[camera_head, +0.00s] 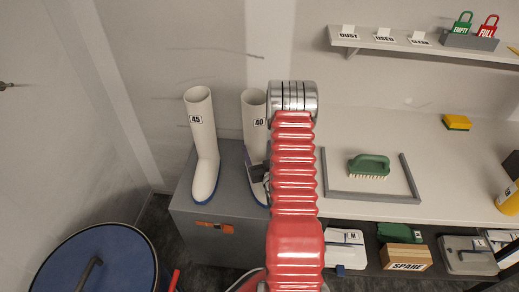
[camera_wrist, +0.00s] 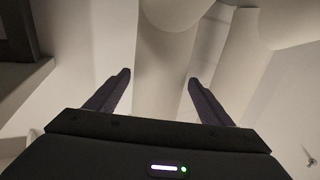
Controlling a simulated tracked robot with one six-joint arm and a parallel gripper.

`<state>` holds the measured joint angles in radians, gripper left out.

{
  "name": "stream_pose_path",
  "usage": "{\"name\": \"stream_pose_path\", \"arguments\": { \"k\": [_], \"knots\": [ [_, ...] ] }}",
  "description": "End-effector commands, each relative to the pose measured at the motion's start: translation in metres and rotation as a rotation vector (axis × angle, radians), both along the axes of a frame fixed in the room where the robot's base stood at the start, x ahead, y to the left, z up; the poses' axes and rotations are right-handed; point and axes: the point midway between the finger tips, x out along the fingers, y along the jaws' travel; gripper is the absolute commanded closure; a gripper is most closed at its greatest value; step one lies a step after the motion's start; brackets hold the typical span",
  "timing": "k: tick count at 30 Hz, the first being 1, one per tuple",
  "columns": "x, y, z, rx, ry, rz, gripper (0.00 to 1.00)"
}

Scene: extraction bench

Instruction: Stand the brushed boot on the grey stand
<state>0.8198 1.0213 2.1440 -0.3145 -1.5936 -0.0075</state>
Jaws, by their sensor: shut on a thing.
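The boot marked 40 (camera_head: 251,137) is white with a blue sole and stands upright on the right part of the grey stand (camera_head: 228,183). My gripper (camera_head: 257,178) is at this boot, mostly behind my red arm, which also hides the boot's right side. In the wrist view, the two dark fingers lie on either side of a pale boot shaft (camera_wrist: 161,70), shut on it. A second white boot, marked 45 (camera_head: 205,150), stands upright on the left of the stand. I cannot tell whether the held boot's sole touches the stand.
A green brush (camera_head: 369,166) lies inside a grey frame (camera_head: 372,196) on the bench. A yellow sponge (camera_head: 457,122) lies farther back. A shelf (camera_head: 385,43) with labels and padlocks hangs above. A blue-lidded drum (camera_head: 95,268) stands at front left. Bins and boxes fill the shelf below.

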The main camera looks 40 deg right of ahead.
Motion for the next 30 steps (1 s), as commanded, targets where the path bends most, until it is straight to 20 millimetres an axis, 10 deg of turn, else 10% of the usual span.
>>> {"name": "stream_pose_path", "arguments": {
  "k": [2, 3, 11, 30],
  "knots": [
    [0.0, 0.0, 0.0, -0.002, -0.003, 0.0, 0.88],
    [0.0, 0.0, -0.002, 0.0, 0.0, 0.0, 0.24],
    [0.0, 0.0, -0.002, 0.0, 0.0, 0.0, 0.06],
    [-0.032, 0.018, -0.001, 0.004, 0.003, 0.0, 0.06]
  ]
}}
